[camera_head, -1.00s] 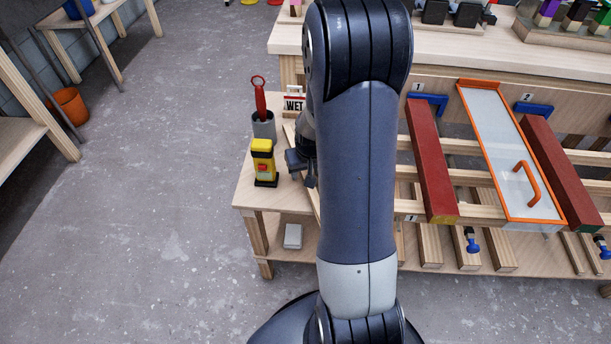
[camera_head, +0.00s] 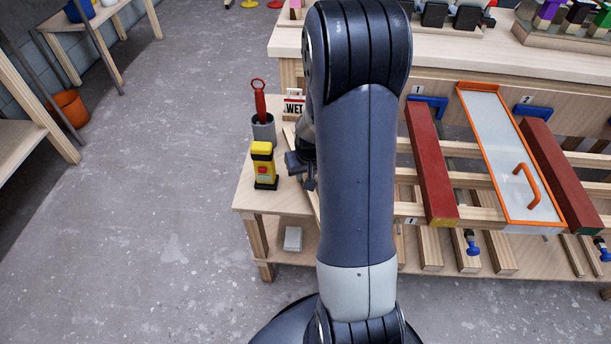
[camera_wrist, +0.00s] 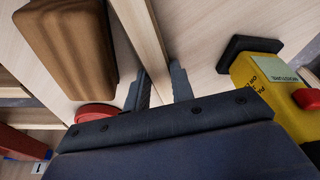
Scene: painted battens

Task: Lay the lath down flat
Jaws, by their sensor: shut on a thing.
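The lath (camera_wrist: 142,30) is a pale, narrow wooden strip. In the wrist view it runs from the top edge down between my two fingertips. My gripper (camera_wrist: 158,85) is shut on it, one dark finger on each side. In the head view my gripper (camera_head: 302,165) is partly hidden behind my arm, over the left end of the bench. Most of the lath is hidden there by my arm, and I cannot tell whether it lies fully flat.
A yellow device with a red button (camera_head: 264,168) stands close left of my gripper. Behind it are a grey cup (camera_head: 263,130) with a red-handled tool and a WET sign (camera_head: 294,106). A brown wooden block (camera_wrist: 70,45) is near the fingers. Red battens (camera_head: 431,165) lie right.

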